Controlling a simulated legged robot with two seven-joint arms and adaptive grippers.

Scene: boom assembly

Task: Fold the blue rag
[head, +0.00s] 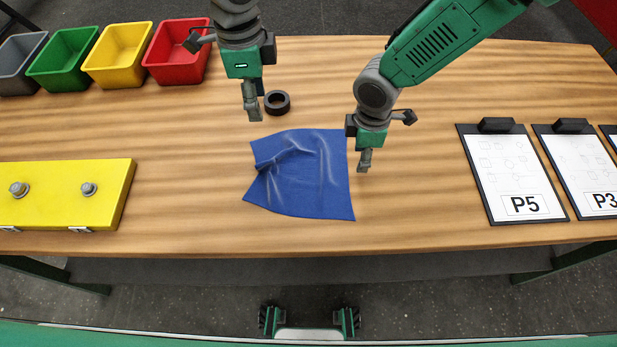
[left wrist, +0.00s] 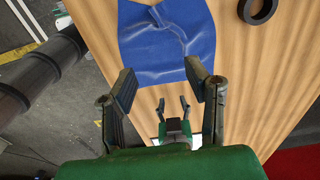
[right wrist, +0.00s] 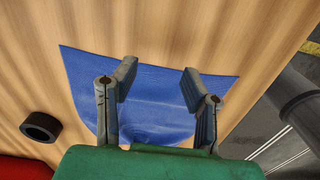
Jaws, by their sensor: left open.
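The blue rag (head: 312,185) lies on the wooden table, with wrinkles and a raised, bunched fold at its upper left. It also shows in the left wrist view (left wrist: 160,55) and the right wrist view (right wrist: 150,105). My left gripper (head: 252,115) is above the table near the rag's upper left corner; its fingers (left wrist: 160,85) are apart with nothing between them. My right gripper (head: 364,166) is beside the rag's right edge, and its fingers (right wrist: 157,78) are spread over the cloth in its wrist view. Whether it touches the cloth cannot be told.
A black ring (head: 277,103) lies just behind the rag. A yellow block (head: 70,190) with bolts is at the left, and several bins, including a red bin (head: 178,52), stand at the back left. Clipboards, one marked P5 (head: 512,180), lie at the right.

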